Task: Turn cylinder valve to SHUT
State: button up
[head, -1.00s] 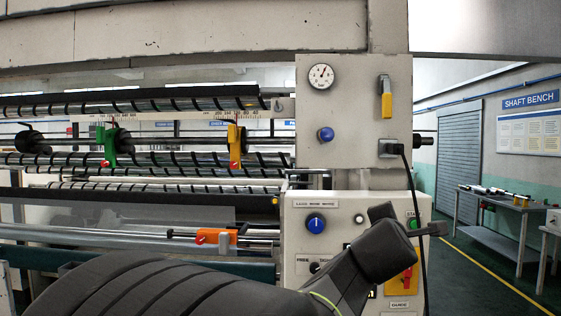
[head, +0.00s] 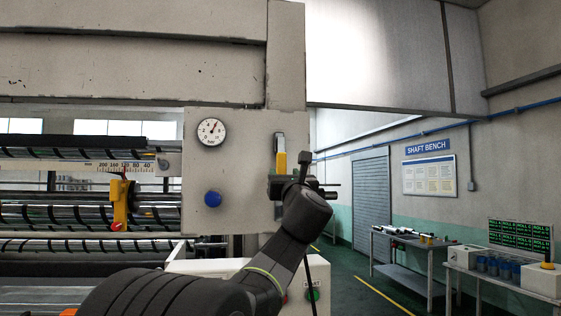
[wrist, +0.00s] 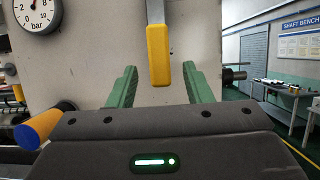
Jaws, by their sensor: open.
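A yellow-handled lever (head: 281,162) with a grey upper part hangs straight down on the pale upper machine panel (head: 240,150); it looks like the valve. No SHUT mark is readable near it. In the wrist view the yellow handle (wrist: 159,55) lies between the lines of my two green fingers, near the middle of the gap. My gripper (wrist: 160,75) is open, with a clear gap on each side of the handle. How far the fingertips reach along it in depth is hard to tell. In the head view my gripper (head: 302,178) is seen end-on just below and right of the lever.
A pressure gauge (head: 211,132) and a blue knob (head: 212,199) are on the same panel, left of the lever. Rollers with a yellow clamp (head: 121,205) lie further left. A shaft bench (head: 402,250) stands at the right, with open floor before it.

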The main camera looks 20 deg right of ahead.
aim_at(282, 169)
jog(key=p+x, duration=0.2)
jog(key=x, duration=0.3)
jog(key=shift+w, duration=0.15)
grip_shut()
